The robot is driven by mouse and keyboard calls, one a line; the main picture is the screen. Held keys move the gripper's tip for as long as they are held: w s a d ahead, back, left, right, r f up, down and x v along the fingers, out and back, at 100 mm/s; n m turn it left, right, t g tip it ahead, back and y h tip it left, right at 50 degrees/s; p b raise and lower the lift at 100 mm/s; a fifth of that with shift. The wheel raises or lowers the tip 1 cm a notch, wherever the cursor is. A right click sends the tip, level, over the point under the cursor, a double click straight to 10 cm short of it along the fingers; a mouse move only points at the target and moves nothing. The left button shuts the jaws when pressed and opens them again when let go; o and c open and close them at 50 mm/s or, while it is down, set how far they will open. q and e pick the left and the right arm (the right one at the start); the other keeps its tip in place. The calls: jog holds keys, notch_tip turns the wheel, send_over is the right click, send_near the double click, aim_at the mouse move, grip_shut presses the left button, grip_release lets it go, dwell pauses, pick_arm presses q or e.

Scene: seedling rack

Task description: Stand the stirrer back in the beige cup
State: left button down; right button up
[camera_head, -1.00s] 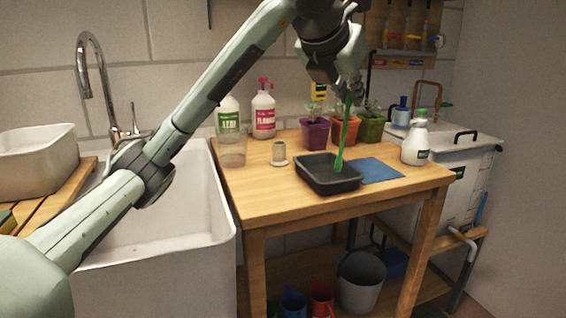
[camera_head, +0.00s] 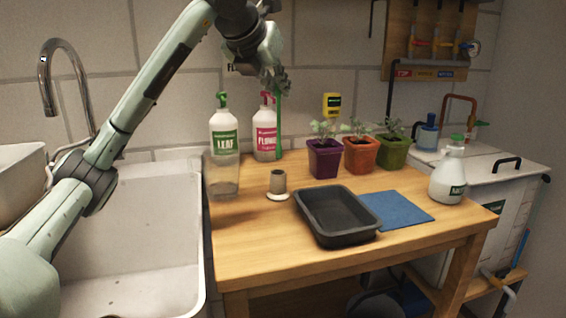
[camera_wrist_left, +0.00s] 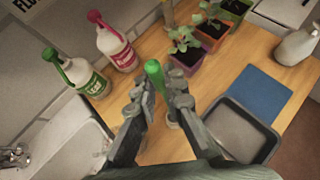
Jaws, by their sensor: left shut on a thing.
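My left gripper (camera_head: 275,84) is shut on the green stirrer (camera_head: 279,130) and holds it upright above the table. In the head view the stirrer's lower end shows just above the beige cup (camera_head: 278,182), in line with its mouth, with a small gap between them. The cup stands upright on a pale round base (camera_head: 278,197). In the left wrist view the stirrer's green top (camera_wrist_left: 153,72) sticks out between my fingers (camera_wrist_left: 155,105). The fingers hide most of the cup there. My right gripper is in neither view.
The LEAF bottle (camera_head: 224,140) and pink-topped bottle (camera_head: 265,135) stand behind the cup. A black tray (camera_head: 310,222) and blue mat (camera_head: 405,210) lie to its right. Potted seedlings and a white spray bottle (camera_head: 447,178) stand farther right. The table's front left is clear.

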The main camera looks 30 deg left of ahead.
aim_at(278, 127)
pick_arm(q)
jog(key=f, duration=0.3)
jog(key=shift+s+f, duration=0.25)
jog(key=shift+f, duration=0.3)
notch_tip(278, 127, down, 4)
jog(key=shift+r+b, duration=0.25)
jog(key=shift+b, duration=0.1)
jog(key=shift+f, duration=0.5)
jog(key=c, duration=1.6)
grip_release()
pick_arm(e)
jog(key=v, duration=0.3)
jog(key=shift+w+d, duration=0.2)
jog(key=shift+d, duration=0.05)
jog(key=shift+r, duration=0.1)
